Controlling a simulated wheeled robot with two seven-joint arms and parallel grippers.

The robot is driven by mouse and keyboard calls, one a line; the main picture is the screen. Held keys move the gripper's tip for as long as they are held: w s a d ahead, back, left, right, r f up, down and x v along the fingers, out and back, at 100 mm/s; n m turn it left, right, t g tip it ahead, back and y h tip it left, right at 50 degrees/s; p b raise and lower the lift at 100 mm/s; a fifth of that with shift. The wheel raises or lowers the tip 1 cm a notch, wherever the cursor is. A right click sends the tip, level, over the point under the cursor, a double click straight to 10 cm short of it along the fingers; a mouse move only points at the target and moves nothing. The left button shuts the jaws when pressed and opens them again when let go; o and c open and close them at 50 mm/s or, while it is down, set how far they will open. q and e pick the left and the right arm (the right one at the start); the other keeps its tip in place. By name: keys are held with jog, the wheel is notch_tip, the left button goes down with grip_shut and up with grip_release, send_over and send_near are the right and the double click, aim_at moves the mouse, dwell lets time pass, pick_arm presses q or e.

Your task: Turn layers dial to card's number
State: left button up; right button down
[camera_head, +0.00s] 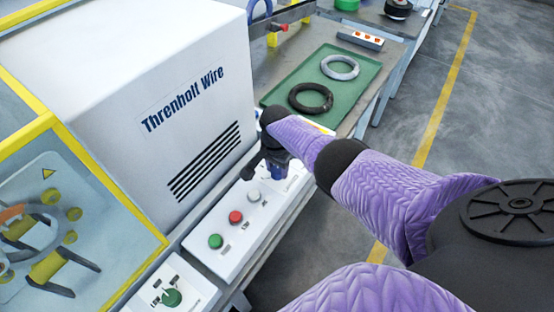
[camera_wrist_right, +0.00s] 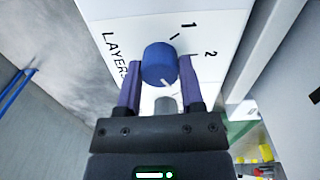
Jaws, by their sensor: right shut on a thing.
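The blue layers dial (camera_wrist_right: 157,60) shows in the right wrist view on a white panel (camera_wrist_right: 215,18) printed with "LAYERS", "1" and "2". My right gripper (camera_wrist_right: 160,68) is shut on the dial, one finger on each side. A pale pointer line shows on the dial's edge towards the bottom of the picture, away from the printed 1 and 2. In the head view the right gripper (camera_head: 268,163) reaches down to the panel's far end and mostly hides the dial. No readable card number shows. My left gripper is out of view.
White, red (camera_head: 235,217) and green (camera_head: 215,241) buttons line the panel near the gripper. A green selector (camera_head: 172,297) is at the near end. The white "Threnholt Wire" machine (camera_head: 150,60) rises on the left. A green tray (camera_head: 285,92) beyond holds two rings.

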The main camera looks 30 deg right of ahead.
aim_at(277, 168)
jog(key=shift+c, duration=2.3)
grip_release()
jog(key=shift+o, duration=1.1)
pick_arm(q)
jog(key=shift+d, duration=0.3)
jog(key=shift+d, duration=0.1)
pick_arm(e)
notch_tip(277, 168, up, 9)
jog(key=p, duration=0.6)
jog(key=shift+w, duration=0.1)
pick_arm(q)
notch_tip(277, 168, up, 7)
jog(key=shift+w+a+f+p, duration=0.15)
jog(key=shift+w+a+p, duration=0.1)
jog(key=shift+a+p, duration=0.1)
pick_arm(e)
jog(key=shift+r, duration=0.45)
